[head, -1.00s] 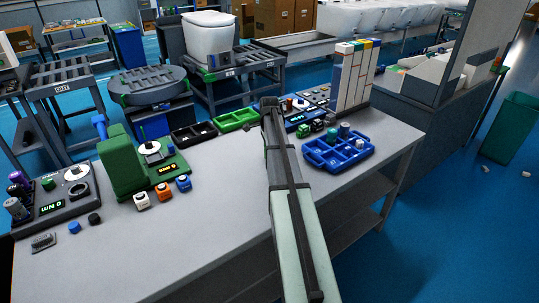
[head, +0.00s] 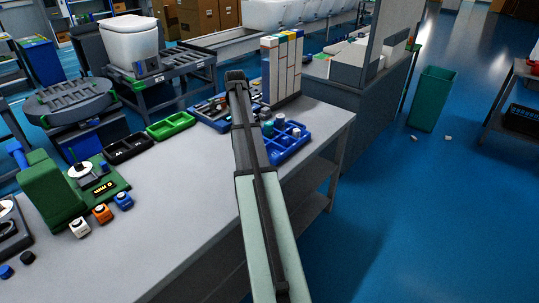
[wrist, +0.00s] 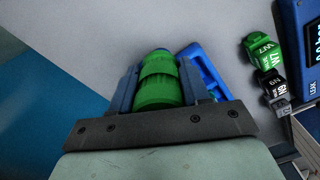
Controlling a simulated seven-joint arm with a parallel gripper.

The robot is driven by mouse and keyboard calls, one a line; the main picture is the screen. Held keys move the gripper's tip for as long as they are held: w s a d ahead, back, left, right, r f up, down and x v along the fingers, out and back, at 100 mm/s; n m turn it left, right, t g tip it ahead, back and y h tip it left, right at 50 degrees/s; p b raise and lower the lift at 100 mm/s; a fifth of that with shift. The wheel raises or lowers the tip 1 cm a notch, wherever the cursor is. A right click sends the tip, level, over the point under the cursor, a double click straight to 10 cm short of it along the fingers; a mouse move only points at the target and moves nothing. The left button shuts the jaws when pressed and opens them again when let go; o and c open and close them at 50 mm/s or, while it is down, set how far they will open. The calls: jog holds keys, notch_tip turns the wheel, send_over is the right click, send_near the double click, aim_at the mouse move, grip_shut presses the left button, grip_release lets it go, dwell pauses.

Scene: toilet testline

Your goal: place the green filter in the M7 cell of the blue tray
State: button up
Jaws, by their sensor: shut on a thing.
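My gripper (wrist: 157,68) is shut on the green filter (wrist: 160,82), a ribbed green cylinder held between its two fingers in the wrist view. In the head view my arm hides the gripper and the held filter. The blue tray (head: 289,154) lies near the right end of the grey table, just right of my arm, partly hidden by it. It has several cells and holds a teal, a grey and a white cylinder. A blue edge, apparently of the tray (wrist: 207,73), shows just right of the fingers in the wrist view. I cannot read its cell labels.
Tall white column boxes (head: 283,70) stand behind the tray. A green tray (head: 171,126) lies to the left. The table's front middle is clear.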

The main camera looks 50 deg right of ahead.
jog(key=m, duration=0.1)
send_over(273, 147)
jog(key=s+a, duration=0.3)
jog(key=shift+a+f+n, duration=0.1)
jog(key=shift+f+n, duration=0.7)
jog(key=shift+f, duration=0.75)
jog(key=shift+a+f+n, duration=0.1)
jog(key=shift+f+n, duration=0.7)
jog(key=shift+f, duration=0.8)
jog(key=shift+a+f+n, duration=0.1)
jog(key=shift+f+n, duration=0.7)
jog(key=shift+f, duration=0.75)
jog(key=shift+f, duration=0.1)
jog(key=o, duration=0.6)
jog(key=shift+o, duration=1)
notch_tip(273, 147, up, 12)
